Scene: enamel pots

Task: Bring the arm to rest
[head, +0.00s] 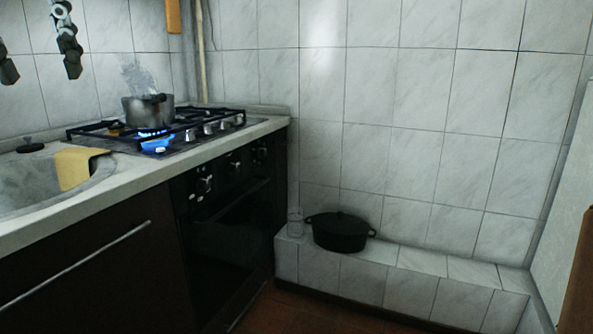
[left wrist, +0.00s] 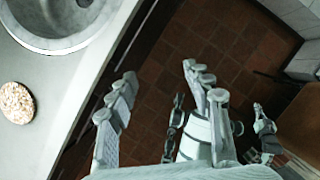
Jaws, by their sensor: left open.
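My left gripper (head: 40,70) hangs at the upper left of the head view, above the sink and counter side, its two jointed fingers wide apart. In the left wrist view its fingers (left wrist: 160,74) are spread with nothing between them, and the tiled floor shows beyond. A small grey jointed part at the right of that view looks like my right gripper (left wrist: 262,128); its fingers are too small to read.
A steaming pot (head: 147,110) stands over a lit burner on the hob (head: 190,134). A yellow cloth (head: 78,168) lies at the sink's edge (head: 32,185). A black lidded pot (head: 341,234) and a glass (head: 295,222) stand on the tiled ledge. A speckled disc (left wrist: 16,102) lies on the counter.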

